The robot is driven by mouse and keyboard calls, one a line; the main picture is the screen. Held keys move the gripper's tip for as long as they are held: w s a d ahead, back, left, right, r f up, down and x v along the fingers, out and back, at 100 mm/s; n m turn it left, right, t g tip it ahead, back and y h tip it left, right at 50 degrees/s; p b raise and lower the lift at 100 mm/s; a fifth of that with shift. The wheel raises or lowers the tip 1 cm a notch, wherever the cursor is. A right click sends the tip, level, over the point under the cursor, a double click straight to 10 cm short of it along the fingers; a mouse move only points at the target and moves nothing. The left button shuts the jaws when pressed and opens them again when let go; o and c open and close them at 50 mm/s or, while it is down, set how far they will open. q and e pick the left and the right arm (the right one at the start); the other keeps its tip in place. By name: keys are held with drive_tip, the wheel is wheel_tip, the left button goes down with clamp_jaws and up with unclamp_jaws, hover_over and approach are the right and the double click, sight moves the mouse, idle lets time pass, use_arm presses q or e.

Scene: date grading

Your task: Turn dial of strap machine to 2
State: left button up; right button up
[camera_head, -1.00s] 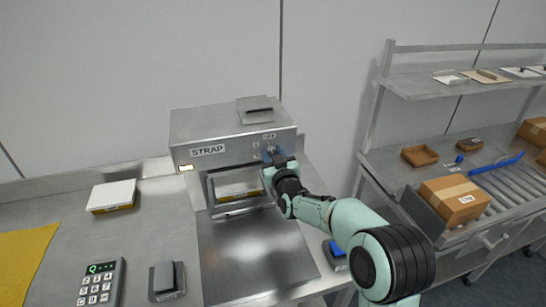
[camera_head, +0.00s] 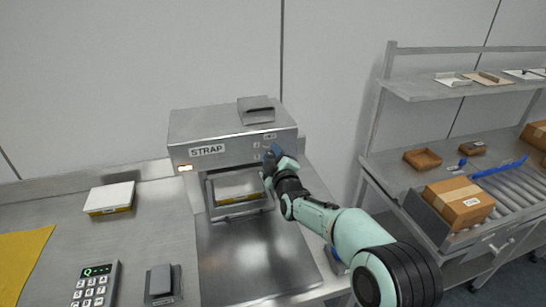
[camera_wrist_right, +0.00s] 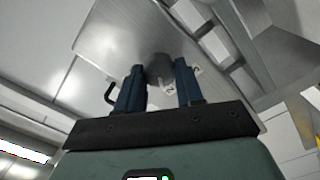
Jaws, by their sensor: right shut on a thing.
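The strap machine (camera_head: 232,122) is a grey metal box with a STRAP label on the bench. My right gripper (camera_head: 272,155) is at the right side of its front panel. In the right wrist view my right gripper (camera_wrist_right: 160,85) has its two blue fingers on either side of the round grey dial (camera_wrist_right: 158,66), shut on it. A small white mark that looks like a 2 shows beside the dial. The gripper hides the dial in the head view, and its exact setting cannot be read. My left gripper is not in view.
A white-topped box (camera_head: 238,186) sits in the machine's opening. Another white-topped box (camera_head: 110,198), a keypad (camera_head: 96,285) and a yellow sheet (camera_head: 22,262) lie to the left. At right stands a roller bench with a cardboard box (camera_head: 458,201).

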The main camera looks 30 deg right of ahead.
drive_tip(key=shift+n, duration=0.5)
drive_tip(key=o, duration=1)
drive_tip(key=shift+o, duration=0.2)
drive_tip(key=b+v, duration=0.1)
drive_tip(key=v, duration=1.2)
drive_tip(key=shift+s, duration=0.2)
